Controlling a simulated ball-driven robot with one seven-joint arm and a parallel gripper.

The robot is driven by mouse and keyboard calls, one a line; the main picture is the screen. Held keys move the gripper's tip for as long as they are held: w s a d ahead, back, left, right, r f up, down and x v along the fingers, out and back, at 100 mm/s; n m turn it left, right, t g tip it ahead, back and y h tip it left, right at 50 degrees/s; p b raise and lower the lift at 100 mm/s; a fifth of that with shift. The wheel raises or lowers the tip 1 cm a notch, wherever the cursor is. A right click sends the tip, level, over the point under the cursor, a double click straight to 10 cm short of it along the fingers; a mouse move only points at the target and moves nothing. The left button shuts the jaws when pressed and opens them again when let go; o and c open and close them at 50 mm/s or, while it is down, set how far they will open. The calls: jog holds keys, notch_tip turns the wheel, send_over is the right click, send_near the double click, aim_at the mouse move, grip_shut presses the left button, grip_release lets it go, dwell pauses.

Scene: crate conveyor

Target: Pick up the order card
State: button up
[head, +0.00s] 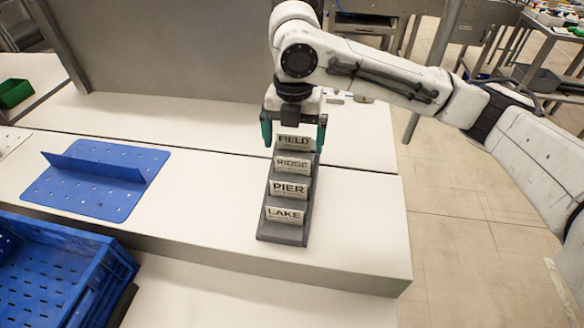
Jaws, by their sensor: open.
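Several white order cards stand in a row in a dark grey stepped holder (287,236) on the white table. From back to front they read FIELD (294,143), RIDGE (292,166), PIER (289,190) and LAKE (285,215). My gripper (293,140) points down at the back end of the holder. Its green-tipped fingers are apart, one to each side of the FIELD card. I cannot tell whether the fingers touch that card. The card's face is in view between them.
A blue perforated plate with an upright fin (97,182) lies on the table to the left. A blue crate (60,235) is at the lower left. A small green bin (14,92) stands at the far left. A grey panel rises behind. The table ends right of the holder.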

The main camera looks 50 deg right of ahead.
aim_at(292, 159)
jog(key=shift+a+f+p, duration=0.15)
jog(key=shift+f+p, duration=0.2)
jog(key=shift+f, duration=1.85)
jog(key=c, duration=1.1)
jog(key=shift+r, duration=0.1)
